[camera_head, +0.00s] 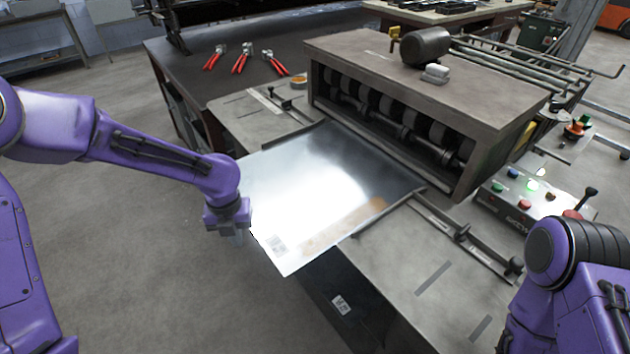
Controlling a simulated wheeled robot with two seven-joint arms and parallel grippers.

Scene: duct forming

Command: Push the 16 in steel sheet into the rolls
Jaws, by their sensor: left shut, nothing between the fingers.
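The steel sheet (322,180) is a flat, shiny square plate with a small label near its front-left corner. It lies on the machine's feed table, its far edge close to the rolls (395,118) under the housing, and its near edge overhangs the table front. Whether the far edge touches the rolls cannot be told. My left gripper (240,236) points down at the sheet's left edge, shut and holding nothing; contact with the edge cannot be told. My right arm shows at the lower right, but its gripper is out of view.
Guide rails with clamps (462,236) flank the sheet on the table. A control box (530,193) with a lit green button stands right of the housing. Red-handled tools (240,60) lie on the dark bench at the back left. The floor at left is clear.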

